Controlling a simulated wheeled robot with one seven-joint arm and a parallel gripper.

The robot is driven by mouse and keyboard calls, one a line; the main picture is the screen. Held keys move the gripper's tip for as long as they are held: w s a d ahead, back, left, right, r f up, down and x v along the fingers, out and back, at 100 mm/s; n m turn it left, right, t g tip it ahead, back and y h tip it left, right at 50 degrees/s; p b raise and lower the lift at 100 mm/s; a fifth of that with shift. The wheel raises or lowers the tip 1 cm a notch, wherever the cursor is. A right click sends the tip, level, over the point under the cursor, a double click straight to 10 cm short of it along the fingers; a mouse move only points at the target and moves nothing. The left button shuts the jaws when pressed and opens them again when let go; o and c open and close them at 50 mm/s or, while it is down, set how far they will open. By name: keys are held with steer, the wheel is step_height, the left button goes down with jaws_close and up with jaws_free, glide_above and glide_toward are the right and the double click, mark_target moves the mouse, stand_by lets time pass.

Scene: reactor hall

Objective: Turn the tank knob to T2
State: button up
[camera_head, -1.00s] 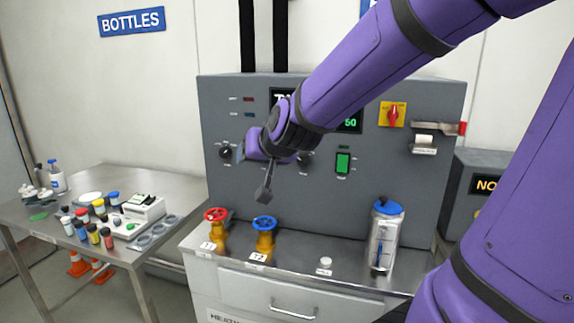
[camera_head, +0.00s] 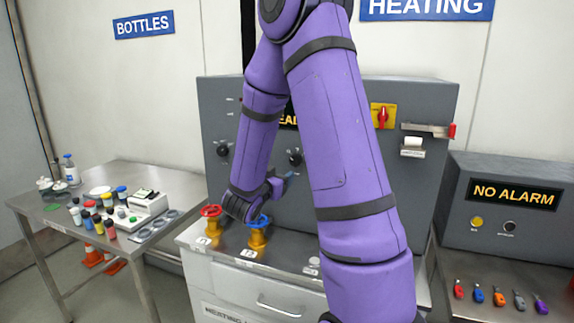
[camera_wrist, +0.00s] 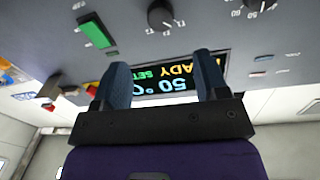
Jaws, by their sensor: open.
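The grey heating panel (camera_head: 222,110) carries two black knobs. The left knob (camera_head: 222,149) sits below small indicator lights, and the right knob (camera_head: 295,157) is just beside my arm. In the wrist view the panel appears upside down, with one black knob (camera_wrist: 162,14) at top centre and another knob (camera_wrist: 258,5) cut off at the top right. My gripper (camera_wrist: 163,72) is open and empty, its fingers apart in front of the display. In the head view my gripper (camera_head: 282,183) is partly hidden, low before the panel.
A red valve (camera_head: 211,211) and a blue valve (camera_head: 257,222) stand on the bench below my arm. The lit display (camera_wrist: 165,78) reads READY and 50 °C. A green switch (camera_wrist: 95,30) and a red-yellow switch (camera_head: 382,115) are on the panel. Bottles crowd the left table (camera_head: 55,221).

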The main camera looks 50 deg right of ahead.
mark_target(294, 162)
steer(key=x, duration=1)
steer(key=shift+w+d, duration=0.1)
steer(key=shift+d, duration=0.2)
steer(key=c, duration=0.9)
